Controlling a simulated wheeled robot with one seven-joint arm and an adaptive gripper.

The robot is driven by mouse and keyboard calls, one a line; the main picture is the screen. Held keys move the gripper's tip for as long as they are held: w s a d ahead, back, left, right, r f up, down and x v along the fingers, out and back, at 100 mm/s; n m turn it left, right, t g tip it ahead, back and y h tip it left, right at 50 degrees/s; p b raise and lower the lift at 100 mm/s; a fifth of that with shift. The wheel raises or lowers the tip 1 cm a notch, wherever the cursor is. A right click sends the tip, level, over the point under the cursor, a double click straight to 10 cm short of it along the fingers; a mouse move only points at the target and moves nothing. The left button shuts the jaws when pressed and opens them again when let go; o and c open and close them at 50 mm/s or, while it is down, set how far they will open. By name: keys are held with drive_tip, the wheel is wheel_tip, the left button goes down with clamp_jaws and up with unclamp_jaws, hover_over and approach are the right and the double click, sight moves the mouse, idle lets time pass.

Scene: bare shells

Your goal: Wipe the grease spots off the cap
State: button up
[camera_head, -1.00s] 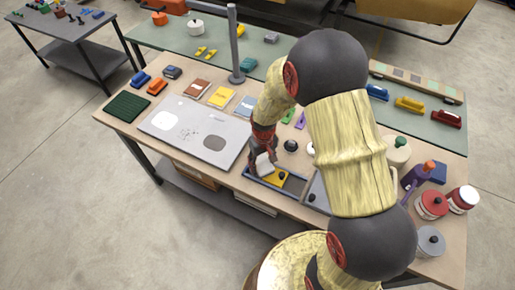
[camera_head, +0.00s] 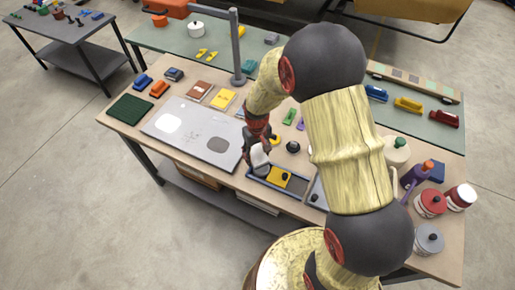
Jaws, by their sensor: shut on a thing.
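My gripper (camera_head: 259,145) is shut on a whitish, pad-like thing (camera_head: 260,160) at the left end of a blue-rimmed tray (camera_head: 304,191). I cannot tell whether the pad touches the tray. A yellow block with a dark knob (camera_head: 279,177) lies in the tray, just right of the pad. A light grey panel (camera_head: 165,145) lies flat to the left, with a white rounded patch (camera_head: 168,122), a pale grey patch (camera_head: 218,145) and faint small marks between them. I cannot tell which thing is the cap. My arm hides part of the bench.
A grey post (camera_head: 236,50) stands behind the panel. Coloured blocks and a dark green mat (camera_head: 132,109) lie at the bench's left. A purple spray bottle (camera_head: 415,175) and a red-lidded jar (camera_head: 430,202) stand at the right. A back bench (camera_head: 180,38) holds more items.

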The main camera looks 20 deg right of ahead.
drive_tip(key=shift+r+p, duration=0.85)
drive_tip(key=shift+r, duration=0.85)
drive_tip(key=shift+d, duration=0.1)
